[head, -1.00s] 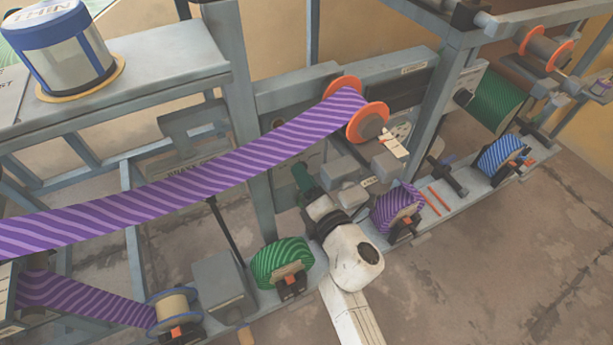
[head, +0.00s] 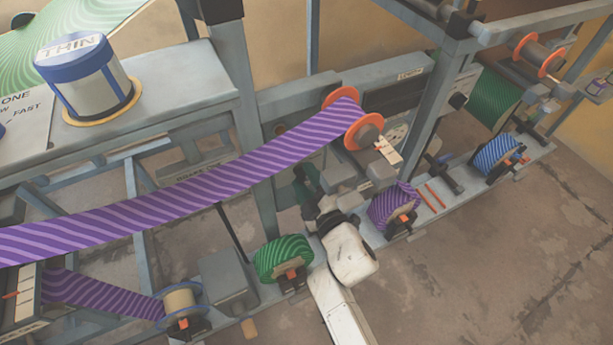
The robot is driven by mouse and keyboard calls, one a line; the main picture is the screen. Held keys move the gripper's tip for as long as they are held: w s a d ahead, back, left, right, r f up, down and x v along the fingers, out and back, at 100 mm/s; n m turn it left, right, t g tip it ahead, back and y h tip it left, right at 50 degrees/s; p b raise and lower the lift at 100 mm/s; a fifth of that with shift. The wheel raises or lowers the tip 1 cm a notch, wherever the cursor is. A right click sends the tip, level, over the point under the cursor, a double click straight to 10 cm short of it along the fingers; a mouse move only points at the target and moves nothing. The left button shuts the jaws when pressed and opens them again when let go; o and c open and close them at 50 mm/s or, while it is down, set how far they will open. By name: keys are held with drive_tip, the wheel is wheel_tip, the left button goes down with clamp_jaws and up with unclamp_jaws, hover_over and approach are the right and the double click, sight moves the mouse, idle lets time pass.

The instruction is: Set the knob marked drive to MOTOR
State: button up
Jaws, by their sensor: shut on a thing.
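My gripper (head: 322,205) is at the end of my white arm, low on the machine's front beside a dark green part (head: 305,185). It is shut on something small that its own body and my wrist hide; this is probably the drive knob. I cannot see the knob's pointer, the drive marking or the word MOTOR in the head view. Grey boxes (head: 341,172) sit just behind and to the right of the gripper.
A green striped roll (head: 283,258) is left of my arm, a purple striped roll (head: 392,208) right of it. A purple web (head: 190,195) runs above to an orange-flanged spool (head: 364,132). A grey post (head: 240,110) stands behind. The floor at lower right is clear.

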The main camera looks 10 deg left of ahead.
drive_tip(key=m+p, duration=0.1)
drive_tip(key=m, duration=0.2)
drive_tip(key=shift+d, duration=0.1)
drive_tip(key=shift+m+p, duration=0.75)
drive_tip(key=shift+m, duration=0.65)
drive_tip(key=shift+f, duration=0.1)
drive_tip(key=o, duration=1.1)
drive_tip(key=shift+c, duration=0.2)
drive_tip(key=p+v, duration=0.4)
drive_tip(key=v, duration=0.6)
drive_tip(key=shift+s+d, duration=0.25)
drive_tip(key=shift+s, duration=0.1)
